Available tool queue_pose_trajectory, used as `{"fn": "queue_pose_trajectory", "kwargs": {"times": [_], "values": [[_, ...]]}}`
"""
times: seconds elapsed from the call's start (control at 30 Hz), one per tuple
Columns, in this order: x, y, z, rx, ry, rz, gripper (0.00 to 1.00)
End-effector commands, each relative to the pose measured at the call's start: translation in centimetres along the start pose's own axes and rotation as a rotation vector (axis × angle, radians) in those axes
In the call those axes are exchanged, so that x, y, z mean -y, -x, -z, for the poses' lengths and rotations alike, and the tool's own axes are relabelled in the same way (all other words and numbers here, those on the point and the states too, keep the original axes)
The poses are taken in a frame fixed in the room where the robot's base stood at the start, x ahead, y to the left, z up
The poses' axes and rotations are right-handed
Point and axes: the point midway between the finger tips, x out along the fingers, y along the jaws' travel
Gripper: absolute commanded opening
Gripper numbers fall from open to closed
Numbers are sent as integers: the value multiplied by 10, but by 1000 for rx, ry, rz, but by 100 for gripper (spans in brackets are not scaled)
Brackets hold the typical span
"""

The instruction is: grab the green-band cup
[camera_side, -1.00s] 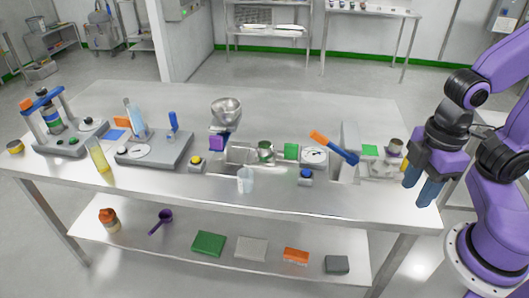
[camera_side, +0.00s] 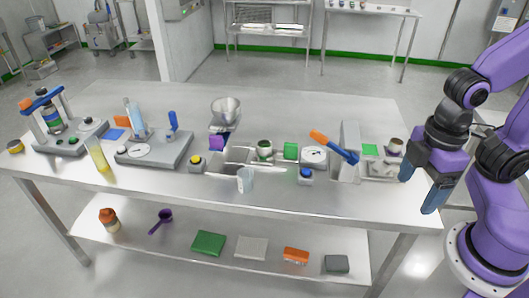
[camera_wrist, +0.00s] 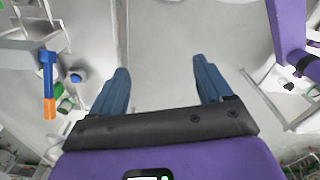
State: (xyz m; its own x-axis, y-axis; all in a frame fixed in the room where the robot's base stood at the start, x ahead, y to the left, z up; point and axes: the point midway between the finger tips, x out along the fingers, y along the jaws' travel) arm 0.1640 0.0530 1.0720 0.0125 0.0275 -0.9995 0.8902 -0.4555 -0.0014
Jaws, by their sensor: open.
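The green-band cup (camera_side: 264,149) is a small metal cup with a green band, standing near the middle of the table among small fixtures. My gripper (camera_side: 420,190) is at the table's right end, well to the right of the cup. Its two blue fingers are spread wide and empty, as the wrist view also shows (camera_wrist: 160,72). In the wrist view small green items lie at the left edge; I cannot tell which is the cup.
A blue tool with an orange end (camera_side: 334,147) sticks up between cup and gripper. A metal bowl (camera_side: 226,110) is behind, a clear beaker (camera_side: 245,180) in front. The table's back strip is clear.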

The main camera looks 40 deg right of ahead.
Motion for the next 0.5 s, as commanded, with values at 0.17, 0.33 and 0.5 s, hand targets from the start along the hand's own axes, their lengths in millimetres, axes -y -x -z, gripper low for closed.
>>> {"fn": "queue_pose_trajectory", "kwargs": {"times": [0.17, 0.33, 0.5], "values": [[-14, -4, 9, 42, 40, -50, 79], [-60, -16, 37, 174, 177, -202, 79], [-114, -30, 74, 338, 355, -363, 79]]}}
